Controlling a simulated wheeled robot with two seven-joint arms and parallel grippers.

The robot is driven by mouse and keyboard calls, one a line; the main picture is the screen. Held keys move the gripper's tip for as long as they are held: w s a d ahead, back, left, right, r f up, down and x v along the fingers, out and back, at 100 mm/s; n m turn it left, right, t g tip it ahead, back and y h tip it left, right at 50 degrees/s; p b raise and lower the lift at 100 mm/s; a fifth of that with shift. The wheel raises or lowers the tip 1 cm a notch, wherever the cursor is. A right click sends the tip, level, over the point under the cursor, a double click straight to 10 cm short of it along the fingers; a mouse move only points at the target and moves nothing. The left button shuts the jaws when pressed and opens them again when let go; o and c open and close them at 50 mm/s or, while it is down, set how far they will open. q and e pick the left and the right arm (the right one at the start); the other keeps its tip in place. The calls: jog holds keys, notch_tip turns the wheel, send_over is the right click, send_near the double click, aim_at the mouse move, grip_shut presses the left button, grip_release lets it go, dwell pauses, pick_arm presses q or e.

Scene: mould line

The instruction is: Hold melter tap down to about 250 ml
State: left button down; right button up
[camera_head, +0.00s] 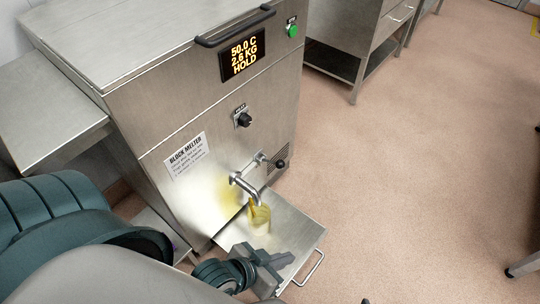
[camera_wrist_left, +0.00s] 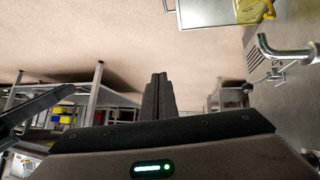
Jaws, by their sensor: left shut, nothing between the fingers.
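The block melter (camera_head: 215,135) is a steel cabinet whose display reads 50.0 C, 2.6 KG, HOLD. Its metal tap (camera_head: 243,186) sticks out low on the front and also shows at the right of the left wrist view (camera_wrist_left: 283,52). A clear jug (camera_head: 260,223) with yellow content stands under the spout; part of it shows at the top of the left wrist view (camera_wrist_left: 254,12). A yellow streak shows between spout and jug. I cannot read the jug's level. My left gripper (camera_head: 274,262) is shut and empty, in front of the jug and apart from the tap; its closed fingers show in the left wrist view (camera_wrist_left: 158,92). My right gripper is out of view.
The jug's steel shelf (camera_head: 296,232) has a handle (camera_head: 312,268) at its front edge. A black knob (camera_head: 244,119) and green button (camera_head: 293,31) are on the melter. A steel bench (camera_head: 50,115) stands at left, and a steel cabinet (camera_head: 345,30) behind.

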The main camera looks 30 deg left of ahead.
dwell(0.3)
